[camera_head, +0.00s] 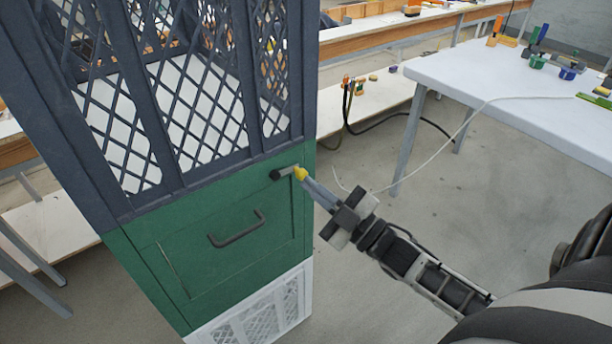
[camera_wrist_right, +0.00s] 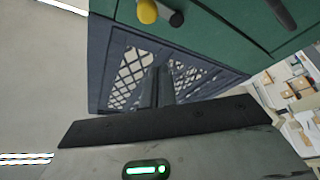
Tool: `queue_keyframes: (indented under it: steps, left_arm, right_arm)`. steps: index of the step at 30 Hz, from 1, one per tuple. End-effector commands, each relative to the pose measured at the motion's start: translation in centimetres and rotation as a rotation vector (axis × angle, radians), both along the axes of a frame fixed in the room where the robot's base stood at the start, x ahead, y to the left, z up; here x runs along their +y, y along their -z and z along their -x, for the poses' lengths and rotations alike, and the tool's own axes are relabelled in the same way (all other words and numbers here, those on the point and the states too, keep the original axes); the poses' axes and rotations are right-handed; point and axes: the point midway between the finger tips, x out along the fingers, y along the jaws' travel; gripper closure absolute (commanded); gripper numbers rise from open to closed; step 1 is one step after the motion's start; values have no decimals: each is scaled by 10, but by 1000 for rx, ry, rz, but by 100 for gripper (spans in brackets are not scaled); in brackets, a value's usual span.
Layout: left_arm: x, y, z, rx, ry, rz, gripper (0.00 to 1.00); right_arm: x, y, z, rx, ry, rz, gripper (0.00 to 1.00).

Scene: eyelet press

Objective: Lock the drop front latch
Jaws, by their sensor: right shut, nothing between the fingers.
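The green drop front (camera_head: 205,245) is closed flat on the tall cabinet and has a dark bar handle (camera_head: 237,228). Near its upper right corner is the latch (camera_head: 283,173), a dark short lever with a yellow end knob (camera_head: 300,173). The lever lies about level, knob to the right. My right gripper (camera_head: 308,184) is shut and empty, with its fingertips at the knob; contact cannot be told. In the right wrist view the yellow knob (camera_wrist_right: 147,11) and dark lever show at the top edge, beyond the closed fingers (camera_wrist_right: 158,72). My left gripper is not in view.
Dark lattice doors (camera_head: 190,110) stand above the drop front, and a white lattice panel (camera_head: 262,312) lies below. A white table (camera_head: 500,85) with small coloured parts is at the right. A pale cable trails from it. Open floor lies between cabinet and table.

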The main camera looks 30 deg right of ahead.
Motion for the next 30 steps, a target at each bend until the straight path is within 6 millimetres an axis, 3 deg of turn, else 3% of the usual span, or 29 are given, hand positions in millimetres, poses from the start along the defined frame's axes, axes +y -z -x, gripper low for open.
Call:
queue_keyframes:
  steps: [7, 9, 15, 30]
  left_arm:
    - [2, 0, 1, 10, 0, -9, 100]
    - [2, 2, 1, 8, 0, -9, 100]
    - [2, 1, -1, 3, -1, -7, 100]
    - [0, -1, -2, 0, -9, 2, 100]
  right_arm:
    - [15, -15, -46, 0, 1, 1, 100]
    - [5, 0, -46, 6, 3, 2, 100]
    - [-7, 14, -47, 2, 1, 1, 100]
    - [-9, 17, -48, 1, -2, -5, 100]
